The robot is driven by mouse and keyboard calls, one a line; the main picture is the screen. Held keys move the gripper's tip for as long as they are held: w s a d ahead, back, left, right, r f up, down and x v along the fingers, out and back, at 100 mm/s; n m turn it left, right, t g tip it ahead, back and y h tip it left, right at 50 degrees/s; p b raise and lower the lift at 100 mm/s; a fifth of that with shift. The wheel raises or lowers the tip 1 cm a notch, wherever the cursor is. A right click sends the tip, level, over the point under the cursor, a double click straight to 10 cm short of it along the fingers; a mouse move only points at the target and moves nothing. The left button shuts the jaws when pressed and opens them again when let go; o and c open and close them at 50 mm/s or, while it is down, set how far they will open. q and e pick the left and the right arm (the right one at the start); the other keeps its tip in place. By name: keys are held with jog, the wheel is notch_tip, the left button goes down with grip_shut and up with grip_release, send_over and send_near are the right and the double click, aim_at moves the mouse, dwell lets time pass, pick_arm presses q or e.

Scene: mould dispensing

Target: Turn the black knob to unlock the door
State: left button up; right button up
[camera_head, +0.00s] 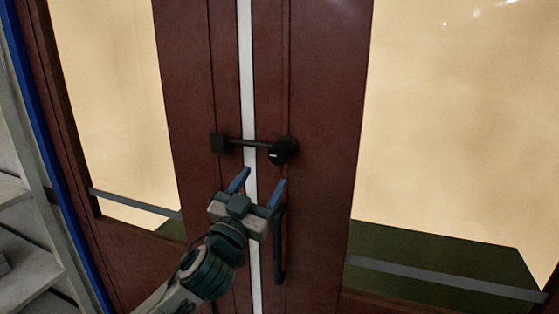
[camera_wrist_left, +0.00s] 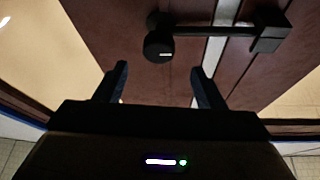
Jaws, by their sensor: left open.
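The black knob (camera_head: 280,152) sits on the right leaf of a dark red-brown double door (camera_head: 325,140). A black bar (camera_head: 247,143) runs from the knob across the pale gap to a black block (camera_head: 221,143) on the left leaf. My left gripper (camera_head: 262,181) is open and empty, just below the bar, with its blue fingers pointing up toward it. In the left wrist view the knob (camera_wrist_left: 159,44) shows beyond the open fingers, apart from them, nearer the left finger. My right gripper is not in view.
A black vertical handle (camera_head: 280,245) is on the right leaf beside my left gripper, partly behind it. Large pale glass panes (camera_head: 455,120) fill the door leaves. A grey shelf (camera_head: 25,240) stands at the far left beside a blue post (camera_head: 50,180).

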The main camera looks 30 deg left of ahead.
aim_at(277, 157)
pick_arm(q)
jog(key=p+x, duration=0.2)
jog(key=x, duration=0.6)
jog(key=shift+w+r, duration=0.15)
jog(key=shift+r, duration=0.05)
jog(key=shift+w+r+p, duration=0.1)
jog(key=shift+w+p, duration=0.2)
jog(key=shift+w, duration=0.3)
jog(key=c, duration=1.2)
grip_shut()
